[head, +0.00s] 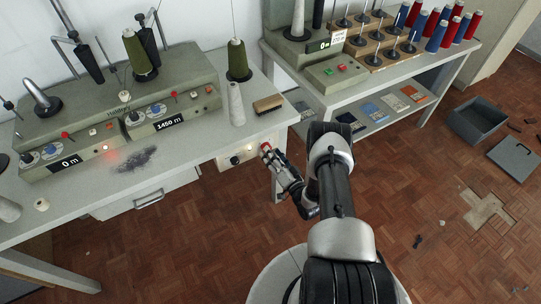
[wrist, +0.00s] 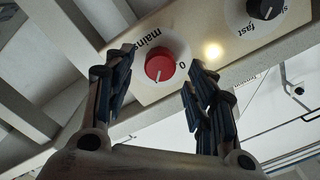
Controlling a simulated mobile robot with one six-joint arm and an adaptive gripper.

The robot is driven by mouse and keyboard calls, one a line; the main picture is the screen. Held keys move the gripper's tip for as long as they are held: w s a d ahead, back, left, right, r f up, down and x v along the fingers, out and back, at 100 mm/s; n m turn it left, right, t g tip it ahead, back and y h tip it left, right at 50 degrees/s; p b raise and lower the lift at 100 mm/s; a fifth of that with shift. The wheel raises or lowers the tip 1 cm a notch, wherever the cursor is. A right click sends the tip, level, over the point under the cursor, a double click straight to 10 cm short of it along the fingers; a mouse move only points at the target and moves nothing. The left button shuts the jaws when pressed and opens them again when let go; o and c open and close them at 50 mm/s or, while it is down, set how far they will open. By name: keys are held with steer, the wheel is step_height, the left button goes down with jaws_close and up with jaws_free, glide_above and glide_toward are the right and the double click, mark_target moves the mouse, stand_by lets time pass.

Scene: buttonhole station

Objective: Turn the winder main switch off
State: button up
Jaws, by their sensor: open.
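The main switch is a red round knob (wrist: 160,67) on a cream panel, between the fingers of my gripper (wrist: 158,72) in the wrist view. The word "mains" stands above left of it and a "0" at its right, both inverted. A white mark on the knob points down in the picture, not at the "0". In the head view the red knob (head: 266,147) shows at the fingertips of my gripper (head: 270,155), under the table's right end. The jaws are open on either side of the knob; I cannot tell whether they touch it.
A glowing lamp (wrist: 213,50) and a black speed knob (wrist: 265,9) marked "fast" share the panel. The winder (head: 115,105) stands on the table above, with a red light glowing by its left display. A second table (head: 400,75) with spools stands at right.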

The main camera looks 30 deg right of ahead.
steer(key=shift+w, duration=0.85)
steer(key=shift+c, duration=0.2)
steer(key=c, duration=1)
steer(key=shift+c, duration=0.2)
steer(key=shift+n, duration=0.4)
steer(key=shift+n+p, duration=0.35)
steer(key=shift+n, duration=8.05)
